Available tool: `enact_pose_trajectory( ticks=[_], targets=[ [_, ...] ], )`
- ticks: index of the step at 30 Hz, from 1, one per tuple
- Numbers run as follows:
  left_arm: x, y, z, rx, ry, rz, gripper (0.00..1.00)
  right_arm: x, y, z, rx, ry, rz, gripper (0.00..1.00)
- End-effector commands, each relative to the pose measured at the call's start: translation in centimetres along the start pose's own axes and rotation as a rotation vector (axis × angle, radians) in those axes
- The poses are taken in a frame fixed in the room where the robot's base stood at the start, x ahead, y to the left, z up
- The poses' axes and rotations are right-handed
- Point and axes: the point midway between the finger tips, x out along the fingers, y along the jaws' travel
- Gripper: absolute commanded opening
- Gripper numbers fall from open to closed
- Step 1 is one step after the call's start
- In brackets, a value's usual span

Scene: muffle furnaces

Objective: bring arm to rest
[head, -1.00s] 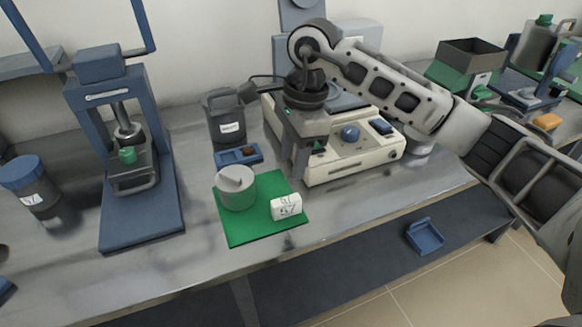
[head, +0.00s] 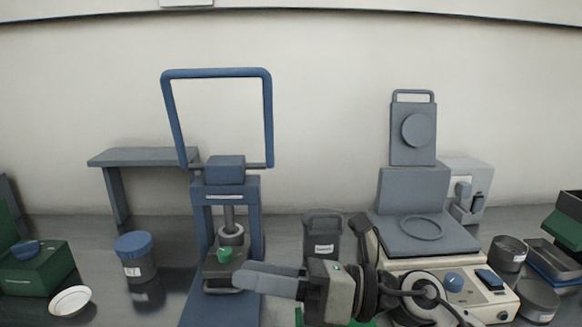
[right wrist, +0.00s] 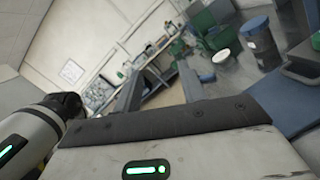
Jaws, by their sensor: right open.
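My right gripper (head: 250,277) is low in the head view, pointing left in front of the blue press (head: 226,192). Its fingers overlap the lower part of the press in the picture; I cannot tell how far apart they are in depth. In the right wrist view the two fingers of my right gripper (right wrist: 160,88) stand apart with nothing between them. My left gripper is in neither current view.
Right of the press stand a dark lidded container (head: 322,238) and a beige machine (head: 480,295) with a blue knob. Left are a blue-lidded jar (head: 135,257), a white dish (head: 70,301) and a green box (head: 35,270).

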Motion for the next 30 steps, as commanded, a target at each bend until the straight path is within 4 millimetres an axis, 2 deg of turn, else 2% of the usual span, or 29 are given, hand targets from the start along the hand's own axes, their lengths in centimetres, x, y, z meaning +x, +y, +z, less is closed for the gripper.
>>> enact_pose_trajectory(
  ticks=[1, 2, 4, 6, 8, 9, 11, 12, 16, 18, 21, 27, 28, 30],
  targets=[
    [0.0, 0.0, 0.0, 0.0, 0.0, 0.0, 1.0, -0.5, 0.3, 1.8, 0.139, -0.185, -0.004, 0.41],
    [0.0, 0.0, 0.0, 0.0, 0.0, 0.0, 1.0, -1.2, 0.2, 3.0, 0.225, -0.297, -0.013, 0.41],
    [0.0, 0.0, 0.0, 0.0, 0.0, 0.0, 1.0, -3.6, -0.9, 5.1, 0.437, -0.552, -0.046, 0.41],
    [0.0, 0.0, 0.0, 0.001, 0.0, 0.0, 1.0, -7.0, -2.9, 6.0, 0.658, -0.797, -0.098, 0.41],
    [0.0, 0.0, 0.0, 0.001, 0.0, 0.0, 1.0, -10.3, -5.0, 5.4, 0.854, -0.998, -0.156, 0.41],
    [0.0, 0.0, 0.0, 0.001, 0.0, 0.0, 1.0, -12.7, -6.3, 4.4, 0.985, -1.128, -0.203, 0.41],
    [0.0, -0.1, 0.0, 0.002, 0.0, 0.0, 1.0, -16.1, -8.2, 1.8, 1.181, -1.312, -0.284, 0.41],
    [0.0, -0.1, 0.0, 0.002, 0.0, 0.0, 1.0, -18.2, -9.0, -0.3, 1.299, -1.42, -0.342, 0.41],
    [0.0, -0.1, 0.1, 0.005, -0.001, 0.0, 1.0, -23.3, -9.8, -8.4, 1.642, -1.717, -0.547, 0.41],
    [0.0, -0.1, 0.1, 0.006, -0.001, 0.0, 1.0, -24.9, -9.2, -12.1, 1.777, -1.825, -0.648, 0.41],
    [0.0, -0.1, 0.1, 0.007, -0.002, 0.0, 1.0, -26.3, -8.0, -16.2, 1.917, -1.934, -0.773, 0.41],
    [0.0, -0.2, 0.1, 0.008, -0.002, 0.0, 1.0, -27.8, -4.9, -22.1, 2.112, -2.074, -0.985, 0.41],
    [0.0, -0.2, 0.1, 0.007, -0.002, 0.0, 1.0, -27.9, -4.4, -22.8, -2.117, 2.072, 1.006, 0.41],
    [0.0, -0.2, 0.1, 0.008, -0.002, -0.001, 1.0, -28.2, -3.2, -24.3, -2.061, 2.002, 1.02, 0.41]
  ],
)
